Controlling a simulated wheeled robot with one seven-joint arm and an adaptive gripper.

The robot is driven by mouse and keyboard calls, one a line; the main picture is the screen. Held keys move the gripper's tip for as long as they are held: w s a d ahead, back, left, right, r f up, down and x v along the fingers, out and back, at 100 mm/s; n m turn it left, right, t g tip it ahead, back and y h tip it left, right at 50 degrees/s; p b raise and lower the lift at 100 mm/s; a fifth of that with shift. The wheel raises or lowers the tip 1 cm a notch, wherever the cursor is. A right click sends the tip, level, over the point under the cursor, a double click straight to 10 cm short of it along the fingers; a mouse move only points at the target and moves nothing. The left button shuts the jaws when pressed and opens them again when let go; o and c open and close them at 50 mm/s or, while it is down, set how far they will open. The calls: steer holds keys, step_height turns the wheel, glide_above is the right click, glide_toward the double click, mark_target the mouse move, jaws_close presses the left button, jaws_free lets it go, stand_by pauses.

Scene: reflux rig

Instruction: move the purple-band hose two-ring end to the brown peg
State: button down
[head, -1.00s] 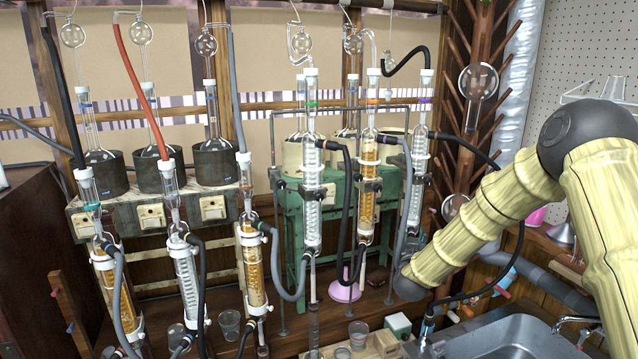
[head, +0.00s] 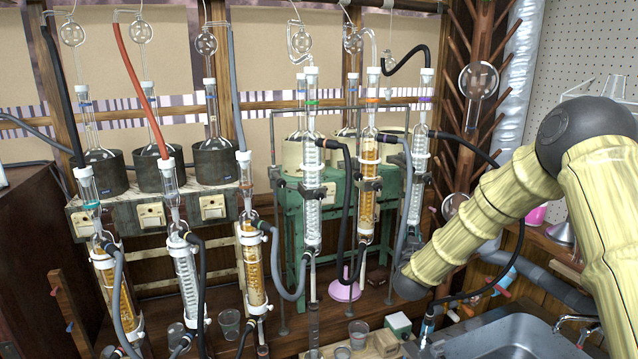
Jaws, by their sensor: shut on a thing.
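The purple-band condenser (head: 416,180) stands upright at the right end of the row of glass columns, with a purple band near its top. A black hose (head: 512,205) leaves its upper right side, loops behind my arm and comes down toward the sink. A hose end with a pale and bluish fitting (head: 428,324) shows by the sink's left edge; its rings are too small to count. My forearm reaches down left to a dark wrist joint in front of the condenser's foot. My gripper is not visible. I cannot tell which peg is the brown peg.
A wooden rack (head: 472,95) with several brown pegs stands at the back right. A metal sink (head: 520,335) is at the lower right. Several other glass columns and hoses crowd the left and middle. Small beakers (head: 229,322) stand low in front.

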steer(key=shift+s, duration=0.1)
steer(key=shift+v, duration=2.75)
steer(key=shift+s+a, duration=0.1)
steer(key=shift+s, duration=0.05)
steer(key=w+d+f+n+y+b, duration=0.2)
steer(key=d+f+y+b, duration=0.1)
steer(key=d+f+b, duration=0.1)
steer(key=w+d+f+n+y+b, duration=0.2)
steer(key=w+d+f+y+b, duration=0.1)
steer(key=d+f, duration=0.4)
steer(key=w+d+f+n+y+b, duration=0.3)
steer(key=d+f+y+b, duration=0.1)
steer(key=f+b, duration=0.3)
steer(key=shift+d+f+y, duration=0.1)
steer(key=shift+d+y, duration=0.3)
steer(key=shift+d, duration=0.5)
steer(key=shift+a+b+x, duration=0.2)
steer(key=shift+b+x, duration=0.65)
steer(key=shift+x, duration=1.8)
steer(key=shift+w+a, duration=0.25)
steer(key=shift+w, duration=0.35)
